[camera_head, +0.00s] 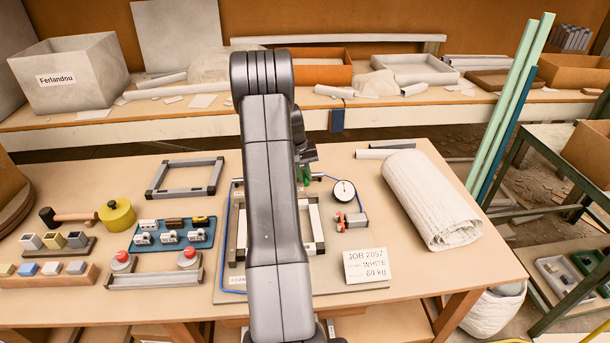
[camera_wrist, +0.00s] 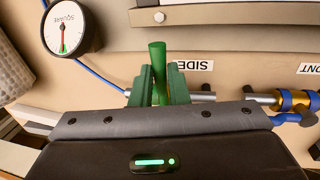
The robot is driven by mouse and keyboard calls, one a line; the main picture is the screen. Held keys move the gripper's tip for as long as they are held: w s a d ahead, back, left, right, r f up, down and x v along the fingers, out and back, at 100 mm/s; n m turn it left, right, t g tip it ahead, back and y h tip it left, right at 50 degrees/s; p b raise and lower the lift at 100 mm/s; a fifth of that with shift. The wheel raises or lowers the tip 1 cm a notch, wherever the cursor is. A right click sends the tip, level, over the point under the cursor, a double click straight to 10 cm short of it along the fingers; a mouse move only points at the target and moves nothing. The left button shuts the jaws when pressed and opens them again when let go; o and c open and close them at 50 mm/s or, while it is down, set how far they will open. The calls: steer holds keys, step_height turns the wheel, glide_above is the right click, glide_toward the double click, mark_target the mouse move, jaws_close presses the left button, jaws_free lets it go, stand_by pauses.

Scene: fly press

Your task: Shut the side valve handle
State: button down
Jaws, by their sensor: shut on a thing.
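The side valve handle (camera_wrist: 157,56) is a green round bar in the wrist view, beside an upside-down label reading SIDE (camera_wrist: 194,66). It stands across the line of a silver pipe (camera_wrist: 203,96). My gripper (camera_wrist: 158,84) has its green fingers on both sides of the bar and is shut on it. The bar's far end sticks out past the fingertips; its base is hidden by the gripper. In the head view my arm covers most of the press frame, and only some green of my gripper (camera_head: 304,174) shows beside it.
A round dial (camera_head: 344,191) marked SQUARE in the wrist view (camera_wrist: 70,28) stands near the handle. A brass and blue fitting (camera_wrist: 292,101) lies right of it in that view. A red-handled part (camera_head: 341,220), a job card (camera_head: 368,266) and a white roll (camera_head: 430,199) are nearby.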

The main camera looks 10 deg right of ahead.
steer(key=shift+r, duration=0.1)
steer(key=c, duration=1.4)
jaws_free()
steer(key=shift+a, duration=0.1)
steer(key=a+r, duration=0.1)
steer(key=r, duration=0.8)
steer(key=a+r+b, duration=0.1)
steer(key=r, duration=0.3)
steer(key=shift+a+r, duration=0.25)
steer(key=shift+a, duration=0.05)
steer(key=shift+f, duration=0.15)
steer(key=d+f, duration=0.1)
steer(key=f, duration=0.8)
steer(key=d+f+p, duration=0.1)
steer(key=f, duration=0.3)
steer(key=shift+d+f, duration=0.15)
steer(key=shift+d, duration=0.2)
